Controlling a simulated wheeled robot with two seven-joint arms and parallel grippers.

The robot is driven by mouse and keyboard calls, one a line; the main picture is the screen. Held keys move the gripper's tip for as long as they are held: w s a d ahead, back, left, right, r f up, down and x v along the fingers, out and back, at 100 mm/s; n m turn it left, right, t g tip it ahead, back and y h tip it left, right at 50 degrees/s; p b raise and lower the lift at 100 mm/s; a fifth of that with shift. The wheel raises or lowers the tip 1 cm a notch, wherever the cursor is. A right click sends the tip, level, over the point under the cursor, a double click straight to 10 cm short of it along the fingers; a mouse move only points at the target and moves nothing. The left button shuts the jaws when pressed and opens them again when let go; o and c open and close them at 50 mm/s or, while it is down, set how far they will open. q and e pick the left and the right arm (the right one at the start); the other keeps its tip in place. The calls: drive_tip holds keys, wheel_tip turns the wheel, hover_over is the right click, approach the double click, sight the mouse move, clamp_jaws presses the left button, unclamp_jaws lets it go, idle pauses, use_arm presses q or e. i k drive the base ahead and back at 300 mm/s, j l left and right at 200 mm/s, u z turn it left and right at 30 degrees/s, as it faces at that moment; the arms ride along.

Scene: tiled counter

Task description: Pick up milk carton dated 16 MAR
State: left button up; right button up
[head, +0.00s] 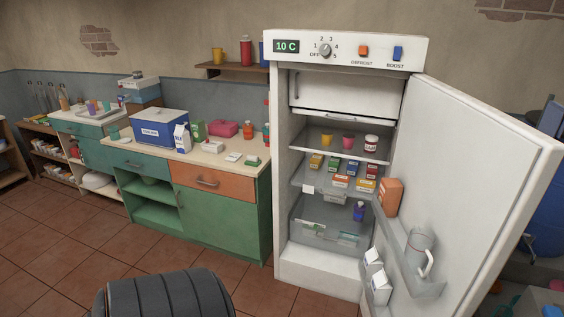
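A white and blue milk carton (181,138) stands upright on the counter, in front of the right end of a blue box. Two white cartons with gabled tops, one (373,262) behind the other (380,288), stand in the low shelf of the open fridge door (470,170). They look like milk cartons, but their labels are too small to read. No date can be read on any carton. Neither of my grippers is in view.
The fridge (290,265) stands open, its door swung out to the right. Its shelves hold cups, a jar and several small boxes. An orange box (391,197) and a grey jug (419,252) are in the door. The blue box (160,128) is on the counter. The tiled floor (60,250) is clear.

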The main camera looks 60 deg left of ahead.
sight(381, 288)
drive_tip(key=u, duration=1.5)
drive_tip(key=i+j+z, duration=0.1)
drive_tip(key=j, duration=0.35)
drive_tip(key=i+j+z, duration=0.1)
drive_tip(key=j, duration=0.4)
drive_tip(key=i+j+z, duration=0.15)
drive_tip(key=j, duration=0.35)
drive_tip(key=i+j+z, duration=0.1)
drive_tip(key=j, duration=0.4)
drive_tip(key=z, duration=0.75)
drive_tip(key=i+j, duration=0.05)
